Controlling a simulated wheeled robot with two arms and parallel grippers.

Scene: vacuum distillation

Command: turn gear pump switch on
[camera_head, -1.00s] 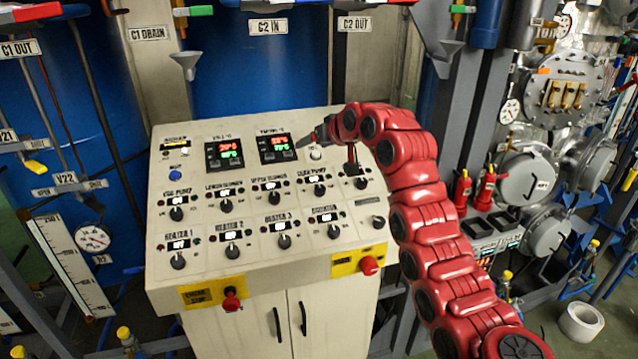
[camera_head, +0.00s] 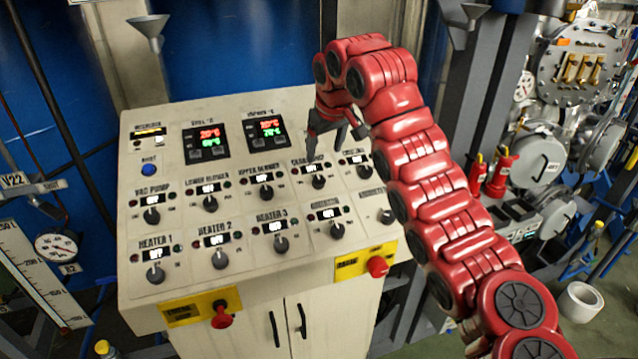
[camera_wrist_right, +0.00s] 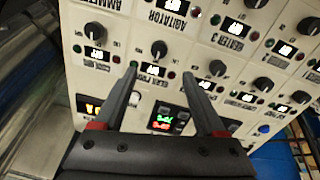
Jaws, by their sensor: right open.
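The gear pump switch (camera_head: 318,181) is a black rotary knob below a small lit display, in the upper knob row of the white sloping control panel (camera_head: 150,225). Its display appears to read OFF. My right gripper (camera_head: 326,143) is open and empty above this part of the panel, fingers pointing down toward it. In the right wrist view the panel is upside down. The gear pump knob (camera_wrist_right: 159,48) shows beyond and between the two fingertips (camera_wrist_right: 160,72), apart from both. The label is partly hidden by the gripper in the head view. My left gripper is not in view.
Two lit temperature displays (camera_head: 207,142) are behind. Red stop buttons (camera_head: 222,317) (camera_head: 377,267) project from the panel front.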

